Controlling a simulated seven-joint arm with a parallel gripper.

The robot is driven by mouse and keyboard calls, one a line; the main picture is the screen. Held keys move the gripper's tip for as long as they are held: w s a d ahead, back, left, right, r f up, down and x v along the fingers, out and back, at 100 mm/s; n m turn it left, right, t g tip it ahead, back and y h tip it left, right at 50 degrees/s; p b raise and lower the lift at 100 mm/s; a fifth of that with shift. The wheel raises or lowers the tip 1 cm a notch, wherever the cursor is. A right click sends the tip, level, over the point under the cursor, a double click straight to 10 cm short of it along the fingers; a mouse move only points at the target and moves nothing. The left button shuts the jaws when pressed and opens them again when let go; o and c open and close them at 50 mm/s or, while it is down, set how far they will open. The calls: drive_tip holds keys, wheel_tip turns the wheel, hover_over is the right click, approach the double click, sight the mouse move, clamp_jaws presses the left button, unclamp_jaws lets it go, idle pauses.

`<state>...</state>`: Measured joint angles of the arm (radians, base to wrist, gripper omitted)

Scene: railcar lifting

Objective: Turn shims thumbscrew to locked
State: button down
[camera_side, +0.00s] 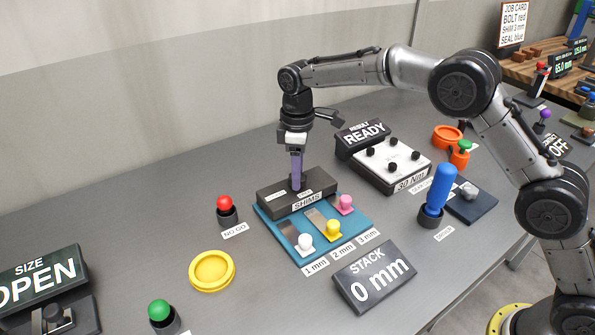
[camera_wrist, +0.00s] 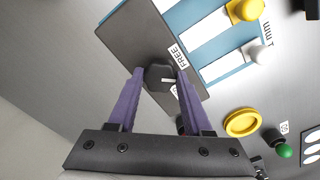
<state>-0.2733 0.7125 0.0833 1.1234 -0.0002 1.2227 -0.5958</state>
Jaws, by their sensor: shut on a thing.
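The shims thumbscrew (camera_wrist: 158,77) is a dark knob with a small pale mark on its top, seen in the wrist view. It sits on the dark SHIMS block (camera_side: 318,198). My gripper (camera_side: 296,183) points straight down at the block, and its purple fingers are shut on the knob from both sides; the wrist view shows this grip (camera_wrist: 160,77). A FREE label (camera_wrist: 179,57) lies beside the knob. Another label (camera_wrist: 174,91) is mostly hidden by a finger. In the side view the fingers largely cover the knob, and the block's top labels are too small to read.
A blue tray (camera_side: 262,222) in front of the block holds shims with white, yellow and pink knobs. The STACK display (camera_side: 375,277) reads 0 mm. A READY display (camera_side: 362,136) and torque box stand behind right. A blue-handled tool (camera_side: 438,190) stands at right.

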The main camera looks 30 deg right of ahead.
drive_tip(key=m, duration=0.5)
drive_tip(key=shift+m, duration=2.5)
drive_tip(key=shift+c, duration=1.6)
unclamp_jaws()
wheel_tip(320, 180, up, 14)
